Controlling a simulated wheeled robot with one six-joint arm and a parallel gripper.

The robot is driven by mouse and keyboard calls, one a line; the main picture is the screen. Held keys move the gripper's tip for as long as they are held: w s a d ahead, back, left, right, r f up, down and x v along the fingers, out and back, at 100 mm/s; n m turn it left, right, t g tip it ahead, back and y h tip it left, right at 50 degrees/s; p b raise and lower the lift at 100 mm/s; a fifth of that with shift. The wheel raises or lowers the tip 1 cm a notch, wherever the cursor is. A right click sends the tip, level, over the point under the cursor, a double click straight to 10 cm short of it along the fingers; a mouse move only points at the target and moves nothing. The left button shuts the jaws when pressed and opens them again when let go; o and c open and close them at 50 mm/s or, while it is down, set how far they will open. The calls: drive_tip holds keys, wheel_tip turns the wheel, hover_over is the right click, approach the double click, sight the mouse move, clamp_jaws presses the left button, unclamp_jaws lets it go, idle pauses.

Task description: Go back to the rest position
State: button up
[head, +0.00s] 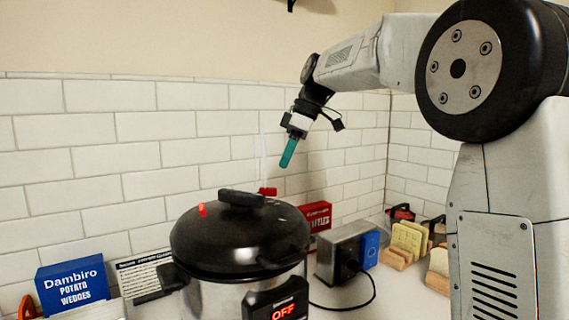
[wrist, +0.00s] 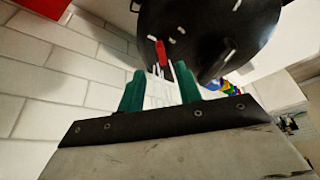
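My gripper (head: 288,155) is raised in the air above and behind the pressure cooker (head: 238,245) in the head view, its teal fingers pointing down. In the wrist view the two teal fingers of my gripper (wrist: 160,85) stand apart. A pale patch shows between them, and I see no held object. The cooker has a black lid with a handle and a red pin, and its front panel reads OFF. The cooker's dark lid (wrist: 205,30) also shows beyond the fingertips in the wrist view.
A blue potato wedges box (head: 75,285) stands left of the cooker. To its right are a red box (head: 317,216), a metal toaster (head: 340,252) with a cable, and bread slices (head: 408,240). The white tiled wall (head: 110,140) runs close behind.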

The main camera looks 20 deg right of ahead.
idle(0.3)
drive_tip(key=s+a+f+m+h, duration=0.1)
drive_tip(key=s+a+f+m, duration=0.15)
drive_tip(key=s, duration=0.75)
drive_tip(key=s+a+f+m+h, duration=0.1)
drive_tip(key=s+f+m, duration=0.3)
drive_tip(key=s, duration=0.5)
drive_tip(key=s+f+m+h, duration=0.1)
drive_tip(key=s+f+m, duration=0.2)
drive_tip(key=s+f, duration=0.4)
drive_tip(key=s+d+f+m, duration=0.1)
drive_tip(key=s+f+m, duration=0.2)
drive_tip(key=s+f, duration=0.3)
drive_tip(key=s, duration=0.5)
drive_tip(key=shift+f+g+h, duration=0.3)
drive_tip(key=shift+f+h, duration=0.05)
drive_tip(key=shift+h, duration=0.05)
